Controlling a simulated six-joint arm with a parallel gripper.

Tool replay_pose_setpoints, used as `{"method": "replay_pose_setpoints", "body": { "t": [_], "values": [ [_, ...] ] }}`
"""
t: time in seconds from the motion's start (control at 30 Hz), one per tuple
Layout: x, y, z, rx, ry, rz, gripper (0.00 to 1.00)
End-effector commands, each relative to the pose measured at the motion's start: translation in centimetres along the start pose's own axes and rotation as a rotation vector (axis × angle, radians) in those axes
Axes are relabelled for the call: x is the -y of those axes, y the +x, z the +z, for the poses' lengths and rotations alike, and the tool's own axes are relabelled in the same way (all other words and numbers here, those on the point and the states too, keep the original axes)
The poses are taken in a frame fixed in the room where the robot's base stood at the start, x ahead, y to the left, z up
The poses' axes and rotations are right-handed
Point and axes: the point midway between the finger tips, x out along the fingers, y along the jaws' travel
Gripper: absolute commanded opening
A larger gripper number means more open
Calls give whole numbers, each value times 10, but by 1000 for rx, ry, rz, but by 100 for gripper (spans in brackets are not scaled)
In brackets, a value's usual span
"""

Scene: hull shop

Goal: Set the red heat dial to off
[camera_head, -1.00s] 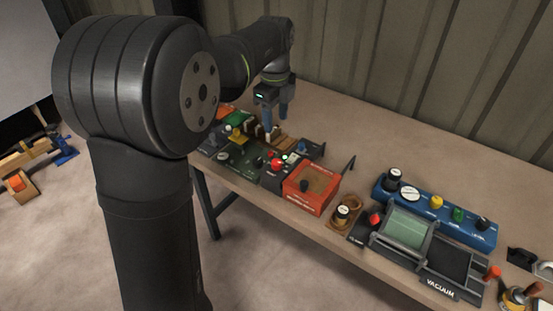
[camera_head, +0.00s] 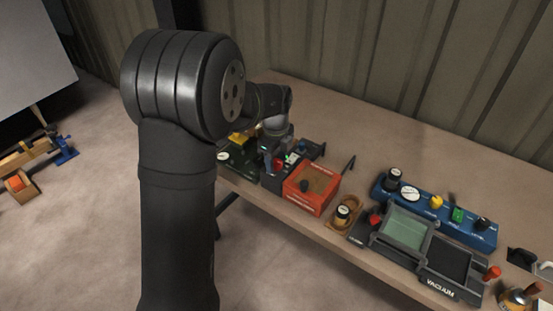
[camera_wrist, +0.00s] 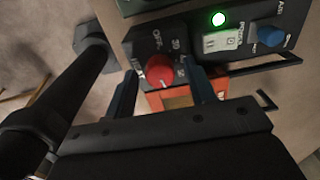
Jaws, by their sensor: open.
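The red heat dial (camera_wrist: 161,71) sits on a dark panel (camera_wrist: 185,37) with white markings around it, including OFF above it in the wrist view. Which mark the dial points to is not clear. My gripper (camera_wrist: 162,75) is open, with one dark finger on each side of the dial in the wrist view. Whether the fingers touch the dial cannot be told. In the head view my gripper (camera_head: 272,160) is low at the panel, and a small red part of the dial (camera_head: 279,164) shows beside it.
The panel also carries a lit green lamp (camera_wrist: 218,19), a white label plate and a blue knob (camera_wrist: 270,36). An orange-red box (camera_head: 312,190) stands close beside the panel. A blue multi-knob unit (camera_head: 440,219) and a tray marked VACUUM are farther right on the bench.

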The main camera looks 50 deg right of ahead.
Motion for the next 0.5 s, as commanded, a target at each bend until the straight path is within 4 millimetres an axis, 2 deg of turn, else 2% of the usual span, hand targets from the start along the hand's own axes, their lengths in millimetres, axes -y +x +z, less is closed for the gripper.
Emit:
{"method": "replay_pose_setpoints", "body": {
  "t": [0.17, 0.4, 0.5],
  "values": [
    [0, 0, 0, 0, 0, 0, 50],
    [0, 0, 0, 0, 0, 0, 6],
    [0, 0, 0, 0, -1, 0, 6]
  ]
}}
